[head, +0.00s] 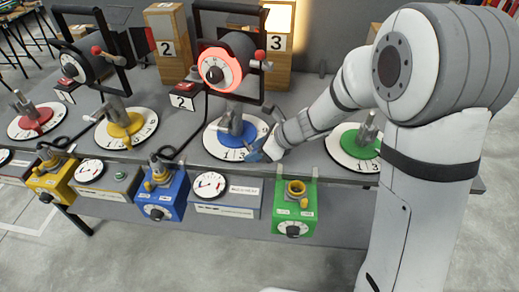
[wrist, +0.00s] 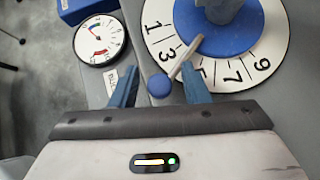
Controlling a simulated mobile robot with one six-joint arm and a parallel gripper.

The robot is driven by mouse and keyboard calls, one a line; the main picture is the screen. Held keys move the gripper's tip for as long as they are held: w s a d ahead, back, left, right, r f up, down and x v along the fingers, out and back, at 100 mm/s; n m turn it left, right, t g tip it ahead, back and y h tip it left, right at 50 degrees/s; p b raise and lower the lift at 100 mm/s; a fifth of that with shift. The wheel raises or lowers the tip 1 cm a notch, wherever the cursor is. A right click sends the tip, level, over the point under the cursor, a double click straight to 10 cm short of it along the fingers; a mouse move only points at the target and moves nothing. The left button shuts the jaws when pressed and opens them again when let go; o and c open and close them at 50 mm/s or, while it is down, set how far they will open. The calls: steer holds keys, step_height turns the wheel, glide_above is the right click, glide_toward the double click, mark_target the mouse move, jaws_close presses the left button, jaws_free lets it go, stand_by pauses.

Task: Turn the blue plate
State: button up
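The blue plate (head: 252,131) is a round blue disc on a white numbered dial, third from the left on the table. In the wrist view the blue plate (wrist: 240,42) fills the upper right, inside a dial ring (wrist: 272,50) with black numbers. A metal lever with a blue knob (wrist: 159,86) sticks out from the plate over the ring. My gripper (wrist: 158,68) is open, with one finger on each side of the knob and a gap on the left. I cannot tell whether the right finger touches the lever. In the head view my gripper (head: 259,152) is at the dial's front right edge.
A yellow plate (head: 119,127) and a red plate (head: 32,117) lie left, and a green plate (head: 361,142) right behind my arm. A red-lit round device (head: 217,72) stands behind the blue plate. Blue (head: 162,193) and green boxes (head: 294,212) hang at the table's front edge.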

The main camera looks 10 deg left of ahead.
steer(key=v, duration=0.8)
steer(key=shift+p, duration=0.4)
steer(key=shift+f, duration=0.15)
steer(key=s+d+r+n+h, duration=0.3)
steer(key=s+d+n+h, duration=0.1)
steer(key=s+d+n, duration=0.4)
steer(key=s+d+r+n+t+h, duration=0.1)
steer(key=s+d+n+h, duration=0.3)
steer(key=s+d+n, duration=0.5)
steer(key=d+r+n, duration=0.1)
steer(key=d+n, duration=0.2)
steer(key=d, duration=0.1)
steer(key=shift+d+r+h, duration=0.35)
steer(key=shift+d+h, duration=0.05)
steer(key=shift+s, duration=0.1)
